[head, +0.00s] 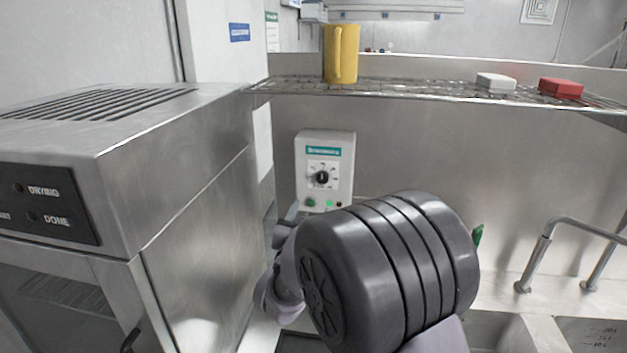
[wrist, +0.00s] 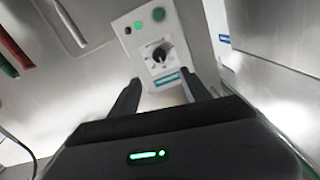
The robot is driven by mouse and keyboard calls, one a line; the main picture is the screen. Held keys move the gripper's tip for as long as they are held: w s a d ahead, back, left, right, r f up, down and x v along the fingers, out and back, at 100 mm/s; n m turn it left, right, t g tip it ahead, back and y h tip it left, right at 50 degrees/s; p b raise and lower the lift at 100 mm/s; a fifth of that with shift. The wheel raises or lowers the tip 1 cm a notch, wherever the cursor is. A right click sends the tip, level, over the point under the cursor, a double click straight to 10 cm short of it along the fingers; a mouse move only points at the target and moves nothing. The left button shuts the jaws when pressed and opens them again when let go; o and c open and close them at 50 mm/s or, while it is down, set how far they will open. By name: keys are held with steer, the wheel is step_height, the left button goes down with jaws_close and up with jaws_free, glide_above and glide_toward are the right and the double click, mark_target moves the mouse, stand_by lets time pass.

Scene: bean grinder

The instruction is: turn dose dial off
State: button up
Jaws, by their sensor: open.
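A pale control box (head: 343,190) with a teal label is on the steel back wall in the head view. Its dose dial (head: 321,178) is a black round knob on a white scale plate. Below the dial are a green button (head: 310,202) and a lit green light (head: 329,203). In the wrist view the box is turned over, with the dial (wrist: 160,54) just beyond my fingertips. My gripper (wrist: 163,86) is open and empty, its two fingers apart and the dial between them in the picture. No contact shows. In the head view my arm largely hides the gripper.
A steel machine (head: 190,190) with a dark panel stands close on the left. A wire shelf (head: 430,90) above holds a yellow jug (head: 341,53), a white block (head: 496,82) and a red block (head: 560,88). A metal rail (head: 545,240) rises at the right, by a sink.

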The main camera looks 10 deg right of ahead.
mark_target(322, 180)
steer(key=x, duration=1.6)
steer(key=shift+f, duration=0.1)
jaws_close()
